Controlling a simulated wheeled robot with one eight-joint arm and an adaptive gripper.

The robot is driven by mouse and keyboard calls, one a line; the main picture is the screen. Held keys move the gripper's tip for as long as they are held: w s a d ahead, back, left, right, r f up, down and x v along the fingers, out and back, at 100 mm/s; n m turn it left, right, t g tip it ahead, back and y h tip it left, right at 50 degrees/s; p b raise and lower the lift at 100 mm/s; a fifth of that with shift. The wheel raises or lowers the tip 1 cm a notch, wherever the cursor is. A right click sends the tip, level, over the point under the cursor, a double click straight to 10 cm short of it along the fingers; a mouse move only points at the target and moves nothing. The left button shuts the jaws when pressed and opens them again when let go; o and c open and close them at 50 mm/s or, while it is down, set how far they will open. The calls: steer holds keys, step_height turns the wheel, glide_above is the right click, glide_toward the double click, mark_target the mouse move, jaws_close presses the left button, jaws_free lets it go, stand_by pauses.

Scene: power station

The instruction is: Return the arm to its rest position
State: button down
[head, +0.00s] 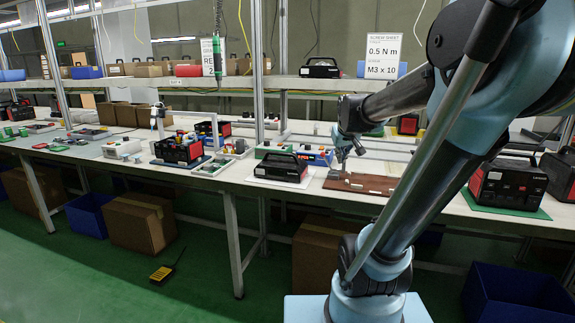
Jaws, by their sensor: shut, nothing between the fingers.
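My arm reaches out from the lower right of the head view over the workbench (232,180). My gripper (346,160) points down over the back left part of a reddish-brown mat (385,194). It is shut with nothing held. Whether its tips touch the mat cannot be told. Small pale pieces lie on the mat beside and below the gripper.
A black power station (280,166) stands on a white sheet left of the mat. A shelf (215,83) runs above the bench. Cardboard boxes (140,222) and a blue bin (515,292) are below.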

steer(key=s+f+g, duration=0.1)
steer(key=s+f, duration=0.4)
steer(key=s, duration=0.3)
steer(key=s+f+m+g, duration=0.1)
steer(key=s+f+g, duration=0.1)
steer(key=s+f, duration=0.3)
steer(key=s+f+m+g, duration=0.1)
steer(key=s+f, duration=0.5)
steer(key=s, duration=0.6)
steer(key=shift+s+g, duration=0.35)
steer(key=shift+g, duration=0.35)
steer(key=shift+w+f, duration=0.1)
steer(key=shift+f, duration=0.05)
steer(key=shift+w+f, duration=0.15)
steer(key=shift+w, duration=0.2)
